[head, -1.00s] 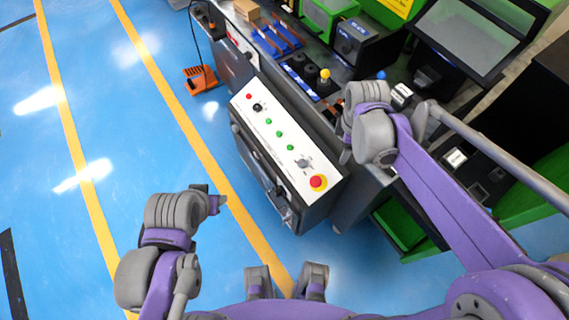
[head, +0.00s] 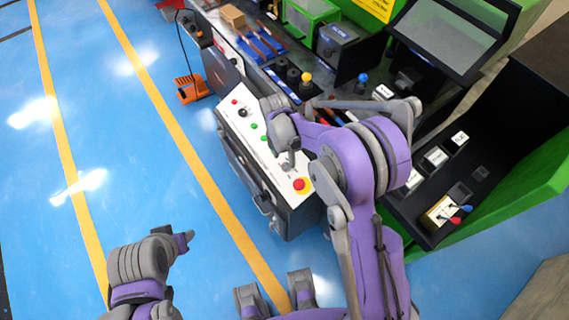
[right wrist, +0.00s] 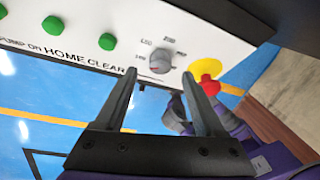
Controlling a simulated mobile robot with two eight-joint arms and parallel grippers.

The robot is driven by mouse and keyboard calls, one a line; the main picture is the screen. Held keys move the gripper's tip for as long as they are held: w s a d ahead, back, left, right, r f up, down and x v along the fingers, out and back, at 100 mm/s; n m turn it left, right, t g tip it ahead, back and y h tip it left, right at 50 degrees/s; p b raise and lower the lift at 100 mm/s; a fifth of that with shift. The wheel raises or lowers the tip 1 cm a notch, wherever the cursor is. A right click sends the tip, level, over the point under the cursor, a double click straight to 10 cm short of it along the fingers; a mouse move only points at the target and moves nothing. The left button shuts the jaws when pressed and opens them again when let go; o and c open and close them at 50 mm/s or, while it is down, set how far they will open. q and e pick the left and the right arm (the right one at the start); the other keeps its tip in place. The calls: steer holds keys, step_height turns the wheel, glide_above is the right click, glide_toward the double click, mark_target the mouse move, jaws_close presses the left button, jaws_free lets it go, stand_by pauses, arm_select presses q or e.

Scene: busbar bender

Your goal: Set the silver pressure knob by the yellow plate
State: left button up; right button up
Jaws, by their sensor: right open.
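The silver pressure knob (right wrist: 161,60) is a round grey dial on the white control panel (right wrist: 90,20). In the right wrist view it has small labels around it and a red mark at its lower edge. The yellow plate (right wrist: 205,69) beside it carries a red button (right wrist: 210,88), also seen in the head view (head: 302,185). My right gripper (right wrist: 160,75) is open and empty, its fingertips on either side of the knob in the picture; I cannot tell the remaining gap. In the head view it partly hides the knob. My left gripper (head: 187,240) hangs away over the floor.
Green buttons (right wrist: 107,41) sit along the same panel. Machine parts, including a yellow-topped lever (head: 306,78) and a blue-topped one (head: 362,78), stand behind it. An orange foot pedal (head: 192,88) is on the blue floor, which is open at the left.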

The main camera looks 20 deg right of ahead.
mark_target(286, 166)
steer(key=shift+s+d+f, duration=0.1)
steer(key=shift+s+f, duration=0.05)
steer(key=shift+f, duration=0.85)
steer(key=shift+s+d+f, duration=0.1)
steer(key=shift+f, duration=0.9)
jaws_close()
